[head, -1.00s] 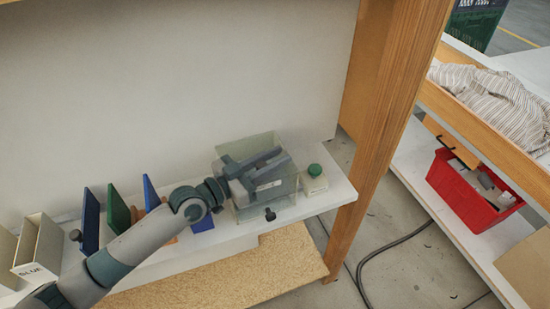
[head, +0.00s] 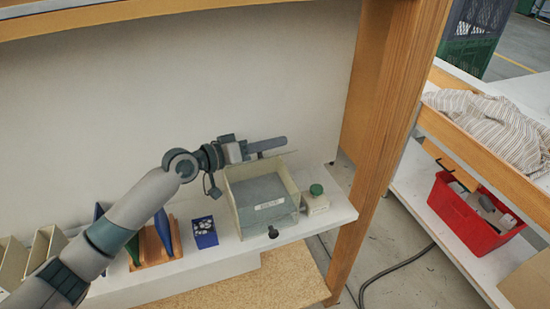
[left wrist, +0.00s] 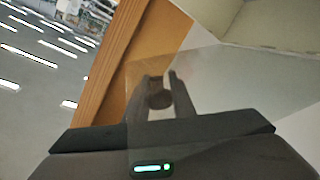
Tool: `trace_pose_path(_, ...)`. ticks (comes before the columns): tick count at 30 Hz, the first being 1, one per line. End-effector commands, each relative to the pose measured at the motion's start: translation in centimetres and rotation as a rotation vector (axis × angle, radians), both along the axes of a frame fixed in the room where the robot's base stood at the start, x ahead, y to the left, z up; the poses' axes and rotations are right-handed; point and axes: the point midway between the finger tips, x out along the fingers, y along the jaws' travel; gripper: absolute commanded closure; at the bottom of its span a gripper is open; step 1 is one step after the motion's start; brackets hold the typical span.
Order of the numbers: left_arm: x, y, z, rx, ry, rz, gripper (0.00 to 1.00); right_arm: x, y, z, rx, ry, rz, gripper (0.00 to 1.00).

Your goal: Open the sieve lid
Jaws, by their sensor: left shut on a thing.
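The sieve box (head: 233,205) is a pale, squarish bin on the white shelf, with a grey labelled panel (head: 264,200) visible inside it. A dark knob (head: 273,232) is on its front. My left gripper (head: 268,146) is above the box's back edge. In the left wrist view its fingers (left wrist: 157,88) are shut on a small dark round knob (left wrist: 158,100). A thin see-through pane, which appears to be the sieve lid (left wrist: 190,64), spreads around the fingers there. In the head view the lid is hard to make out. My right gripper is not in view.
A small bottle with a green cap (head: 316,199) stands just right of the box. A wooden post (head: 372,130) rises at the shelf's right end.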

Motion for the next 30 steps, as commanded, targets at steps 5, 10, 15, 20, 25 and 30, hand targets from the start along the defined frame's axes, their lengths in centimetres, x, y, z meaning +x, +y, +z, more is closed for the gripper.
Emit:
trace_pose_path(5, 2.1, 0.6, 1.4, -0.055, 0.158, 0.001, 1.00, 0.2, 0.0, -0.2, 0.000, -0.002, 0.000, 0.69)
trace_pose_path(10, 3.9, 1.2, 2.3, -0.103, 0.306, 0.002, 1.00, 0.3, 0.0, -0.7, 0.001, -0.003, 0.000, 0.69)
trace_pose_path(15, 5.6, 1.8, 2.7, -0.143, 0.428, 0.001, 1.00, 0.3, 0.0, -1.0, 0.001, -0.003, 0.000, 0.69)
trace_pose_path(20, 6.7, 2.1, 2.9, -0.168, 0.509, 0.002, 1.00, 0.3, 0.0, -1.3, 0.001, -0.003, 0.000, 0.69)
trace_pose_path(25, 7.3, 2.3, 3.0, -0.183, 0.555, 0.001, 1.00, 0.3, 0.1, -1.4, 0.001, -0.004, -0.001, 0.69)
trace_pose_path(30, 7.5, 2.4, 3.0, -0.187, 0.570, 0.001, 1.00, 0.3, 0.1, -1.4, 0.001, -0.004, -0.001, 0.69)
